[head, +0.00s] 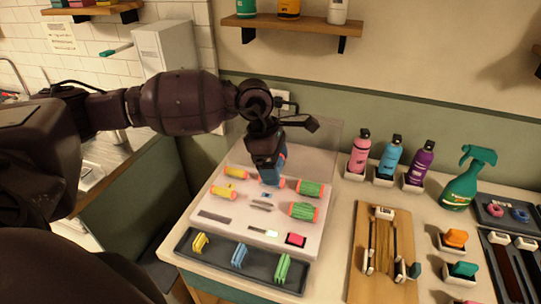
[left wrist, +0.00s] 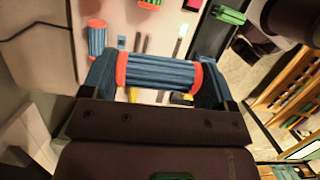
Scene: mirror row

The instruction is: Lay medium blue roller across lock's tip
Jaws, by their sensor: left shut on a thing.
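My left gripper (head: 270,180) is shut on a blue roller with orange-red ends, just above the pale board. In the left wrist view the held roller (left wrist: 160,72) lies crosswise between the two fingers (left wrist: 158,78). Another blue roller (left wrist: 97,38) is on the board beside it. In the head view a tan lock (head: 383,245) appears to lie along a wooden board (head: 398,283), its far end at a white clamp (head: 383,212). Which end is the tip is not clear. My right gripper is not in view.
Yellow rollers (head: 224,192) and green rollers (head: 303,211) lie on the pale board (head: 262,222). A dark tray (head: 222,270) of coloured clips is in front. Bottles (head: 390,158) and a green spray bottle (head: 466,182) stand behind the wooden board. Dark locks (head: 503,265) lie at far right.

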